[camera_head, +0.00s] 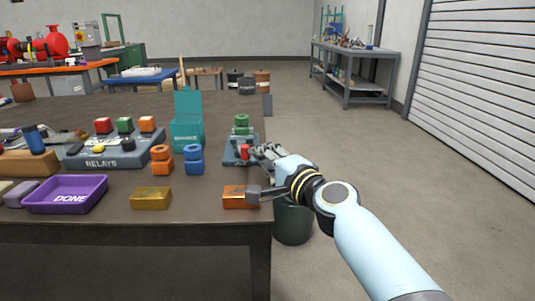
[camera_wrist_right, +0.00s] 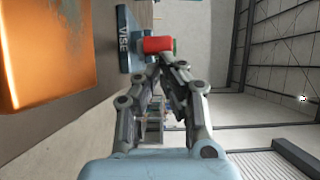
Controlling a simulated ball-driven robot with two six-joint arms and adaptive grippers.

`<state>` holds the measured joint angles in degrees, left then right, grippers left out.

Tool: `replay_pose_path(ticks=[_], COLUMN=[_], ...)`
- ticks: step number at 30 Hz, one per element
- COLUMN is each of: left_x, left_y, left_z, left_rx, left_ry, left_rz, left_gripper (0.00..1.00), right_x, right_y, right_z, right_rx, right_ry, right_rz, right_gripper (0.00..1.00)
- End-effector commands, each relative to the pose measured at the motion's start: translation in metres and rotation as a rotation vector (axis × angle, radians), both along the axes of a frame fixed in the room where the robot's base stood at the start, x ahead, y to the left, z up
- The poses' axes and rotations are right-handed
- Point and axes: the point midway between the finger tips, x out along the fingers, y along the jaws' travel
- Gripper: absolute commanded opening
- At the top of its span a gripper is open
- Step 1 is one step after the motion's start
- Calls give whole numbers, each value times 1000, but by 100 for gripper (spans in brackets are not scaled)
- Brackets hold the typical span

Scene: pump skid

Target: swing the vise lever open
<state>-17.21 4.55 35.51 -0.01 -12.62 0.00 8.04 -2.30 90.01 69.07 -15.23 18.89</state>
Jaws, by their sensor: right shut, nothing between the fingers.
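The vise (camera_head: 230,158) is a blue-grey fixture near the right edge of the bench, with a green part (camera_head: 241,124) behind it. A red lever grip (camera_head: 245,151) stands at its right side. In the right wrist view, the red grip (camera_wrist_right: 158,44) is just beyond the fingertips, beside the plate (camera_wrist_right: 124,38) marked VISE. My right gripper (camera_head: 257,151) is shut and empty, with its tips close to the red grip. I cannot tell whether they touch it. It also shows in the wrist view (camera_wrist_right: 160,64). My left gripper is not in view.
An orange block (camera_head: 237,197) lies on the bench in front of the vise, below my right wrist. Left are a yellow block (camera_head: 151,198), orange and blue rings, a teal box (camera_head: 187,134), the RELAYS panel (camera_head: 118,154) and a purple DONE tray (camera_head: 40,207). A dark bin (camera_head: 293,222) stands beside the bench.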

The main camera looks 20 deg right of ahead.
Motion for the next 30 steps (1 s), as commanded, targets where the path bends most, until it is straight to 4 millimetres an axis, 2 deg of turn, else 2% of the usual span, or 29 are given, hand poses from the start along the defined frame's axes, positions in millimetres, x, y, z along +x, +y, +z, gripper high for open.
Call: replay_pose_path(ticks=[12,30], left_x=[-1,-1], left_y=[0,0], left_z=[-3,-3], left_rx=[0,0], left_ry=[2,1], left_rz=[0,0], left_gripper=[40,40], right_x=[-4,-4], right_y=[19,22], right_z=[0,0], right_rx=[0,0], right_ry=[-1,0], right_rz=[0,0], right_gripper=[0,0])
